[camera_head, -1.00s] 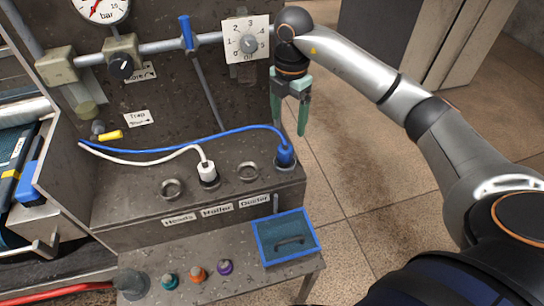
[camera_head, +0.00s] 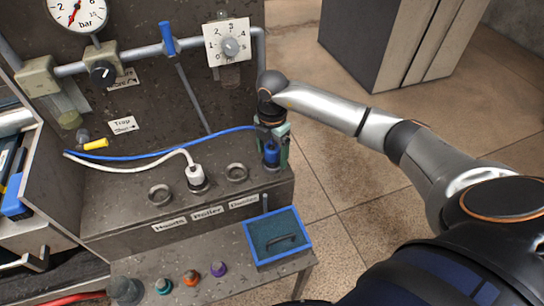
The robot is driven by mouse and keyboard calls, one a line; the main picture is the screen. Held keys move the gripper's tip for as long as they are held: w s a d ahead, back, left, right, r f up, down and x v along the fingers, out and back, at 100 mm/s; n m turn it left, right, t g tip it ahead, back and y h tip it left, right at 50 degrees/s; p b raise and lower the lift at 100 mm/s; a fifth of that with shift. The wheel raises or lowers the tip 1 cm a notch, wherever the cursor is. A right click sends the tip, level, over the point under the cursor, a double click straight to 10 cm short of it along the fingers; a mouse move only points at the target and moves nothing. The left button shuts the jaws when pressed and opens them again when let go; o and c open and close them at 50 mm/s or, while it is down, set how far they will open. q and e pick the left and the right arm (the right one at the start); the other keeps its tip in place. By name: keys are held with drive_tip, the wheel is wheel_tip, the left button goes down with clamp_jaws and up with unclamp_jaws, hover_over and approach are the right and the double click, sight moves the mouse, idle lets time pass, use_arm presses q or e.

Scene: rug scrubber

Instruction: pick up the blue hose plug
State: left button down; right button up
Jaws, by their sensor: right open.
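The blue hose plug (camera_head: 271,155) stands upright in the rightmost socket on top of the grey socket box. Its blue hose (camera_head: 180,151) runs left along the back panel. My right gripper (camera_head: 273,160) points down with its green fingers on either side of the plug. The jaws are open; I cannot tell whether a finger touches the plug. The plug's top is hidden behind the gripper. My left gripper is not in view.
A white plug (camera_head: 196,175) sits in a socket left of the blue one, with empty sockets (camera_head: 236,172) beside it. A blue-rimmed tray (camera_head: 278,263) and coloured knobs (camera_head: 191,278) are on the lower shelf. A dial plate (camera_head: 214,58) and pipes are behind.

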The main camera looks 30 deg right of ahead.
clamp_jaws()
idle(0.7)
